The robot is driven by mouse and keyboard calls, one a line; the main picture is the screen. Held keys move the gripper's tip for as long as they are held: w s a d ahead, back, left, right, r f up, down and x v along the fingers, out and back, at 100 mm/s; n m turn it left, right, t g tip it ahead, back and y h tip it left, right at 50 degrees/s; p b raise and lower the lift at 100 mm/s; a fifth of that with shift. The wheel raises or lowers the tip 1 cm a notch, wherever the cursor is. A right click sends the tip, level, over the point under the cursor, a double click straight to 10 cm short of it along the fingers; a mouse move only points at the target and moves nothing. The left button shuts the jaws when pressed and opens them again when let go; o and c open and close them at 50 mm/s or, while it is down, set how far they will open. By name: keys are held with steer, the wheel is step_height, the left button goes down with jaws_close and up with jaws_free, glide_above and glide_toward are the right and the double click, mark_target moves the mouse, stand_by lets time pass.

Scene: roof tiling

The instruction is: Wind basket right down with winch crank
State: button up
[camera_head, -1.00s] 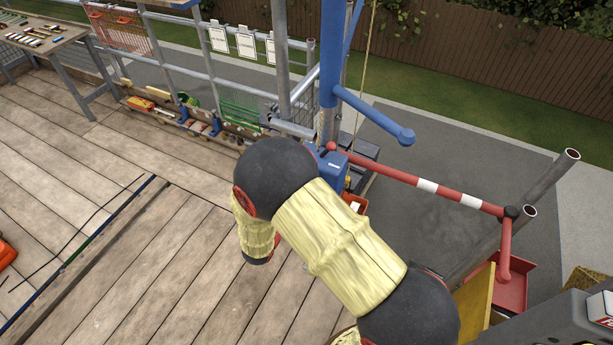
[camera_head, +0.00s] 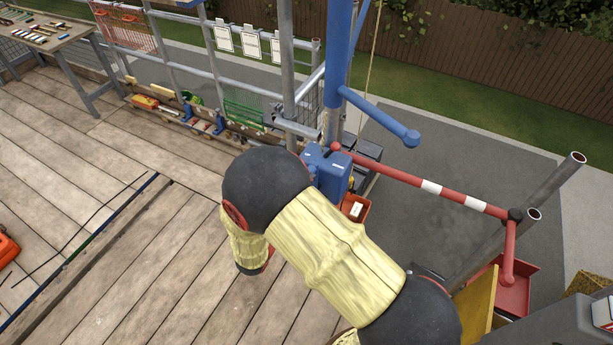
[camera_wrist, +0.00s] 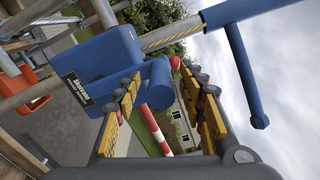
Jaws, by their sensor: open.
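The winch is a blue box (camera_head: 328,172) low on the blue mast, just behind my arm. In the wrist view the blue winch housing (camera_wrist: 100,58), with a dark label, fills the upper left. A short blue cylinder (camera_wrist: 157,85) beside it shows between the fingers of my gripper (camera_wrist: 164,78). The gripper is open, its yellow fingers on either side of the view; I cannot tell whether they touch anything. In the head view my forearm hides the gripper. The crank handle is not clearly distinguishable. I cannot make out the basket; a rope (camera_head: 372,60) hangs beside the mast.
A blue arm (camera_head: 378,114) juts from the mast above the winch. A red-and-white bar (camera_head: 430,187) runs right to grey posts.

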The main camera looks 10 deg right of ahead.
steer(key=v, duration=0.8)
steer(key=shift+s+a, duration=0.15)
steer(key=shift+a, duration=0.05)
